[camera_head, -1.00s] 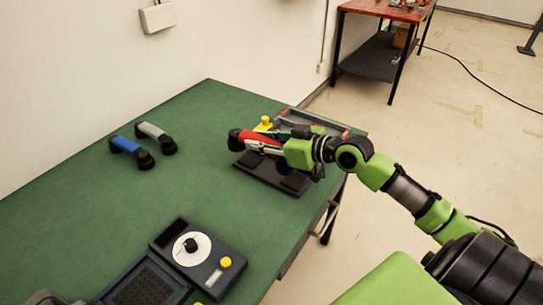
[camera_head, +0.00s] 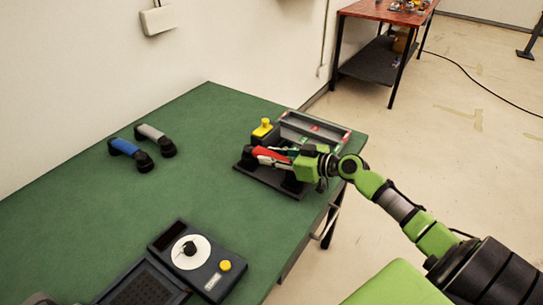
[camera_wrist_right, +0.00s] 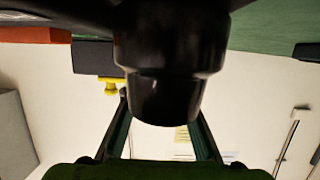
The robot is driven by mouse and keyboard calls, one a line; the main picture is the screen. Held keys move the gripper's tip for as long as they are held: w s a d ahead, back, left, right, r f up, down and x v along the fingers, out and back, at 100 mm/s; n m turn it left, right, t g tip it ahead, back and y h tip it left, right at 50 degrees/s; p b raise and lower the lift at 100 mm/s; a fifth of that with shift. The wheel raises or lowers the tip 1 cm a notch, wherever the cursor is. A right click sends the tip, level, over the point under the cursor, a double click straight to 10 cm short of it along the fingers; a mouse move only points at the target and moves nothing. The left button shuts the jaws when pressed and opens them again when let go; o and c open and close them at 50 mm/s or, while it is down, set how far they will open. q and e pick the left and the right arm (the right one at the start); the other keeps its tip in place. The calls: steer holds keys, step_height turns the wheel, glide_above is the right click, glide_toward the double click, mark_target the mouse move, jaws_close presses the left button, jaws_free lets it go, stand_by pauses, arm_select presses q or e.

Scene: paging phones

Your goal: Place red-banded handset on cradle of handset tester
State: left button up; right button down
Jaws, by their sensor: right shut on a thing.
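The red-banded handset (camera_head: 270,154), with dark ends, is at the handset tester (camera_head: 268,180) on the far right part of the green table. The tester has a dark base with the cradle and a yellow knob (camera_head: 262,128). My right gripper (camera_head: 292,157) is shut on the handset from the right, over the cradle. In the wrist view a large black end of the handset (camera_wrist_right: 165,65) shows between the fingers. I cannot tell whether the handset touches the cradle, as handset and gripper hide much of it. My left gripper is not in view.
A shallow grey tray (camera_head: 345,134) lies behind the tester. A blue-banded handset (camera_head: 124,146) and a grey-banded handset (camera_head: 150,132) lie at the left. A dark dial unit (camera_head: 222,265) with a yellow button stands in front. The middle of the green table (camera_head: 175,195) is clear.

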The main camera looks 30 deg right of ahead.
steer(key=shift+f, duration=0.1)
steer(key=c, duration=1.7)
jaws_free()
steer(key=shift+r, duration=0.25)
steer(key=b+v, duration=0.2)
steer(key=v, duration=0.8)
steer(key=shift+s+d, duration=0.2)
steer(key=shift+s, duration=0.2)
steer(key=shift+s+d+r, duration=0.2)
steer(key=shift+s, duration=0.25)
